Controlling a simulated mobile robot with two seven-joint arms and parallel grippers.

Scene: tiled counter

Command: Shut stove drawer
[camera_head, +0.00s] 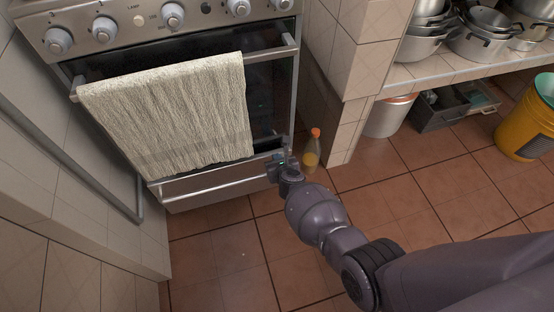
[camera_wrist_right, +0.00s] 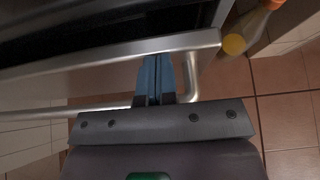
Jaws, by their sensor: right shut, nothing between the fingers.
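The stove drawer (camera_head: 215,184) is the low metal front at the bottom of the stove, with a bar handle across it. A dark gap shows above its top edge, so it stands somewhat open. In the right wrist view the drawer's metal top edge (camera_wrist_right: 110,53) crosses the picture, with dark space behind it and the bar handle (camera_wrist_right: 192,78) bending below. My right gripper (camera_head: 284,160) is at the drawer's right end. Its blue fingers (camera_wrist_right: 157,62) are together and empty, with their tips at the drawer front; contact is unclear. My left gripper is not in view.
A bottle (camera_head: 312,156) with an orange cap stands on the floor just right of my right gripper. A towel (camera_head: 170,115) hangs from the oven door bar. A tiled pillar (camera_head: 345,120) is to the right. The tiled floor (camera_head: 225,260) before the stove is clear.

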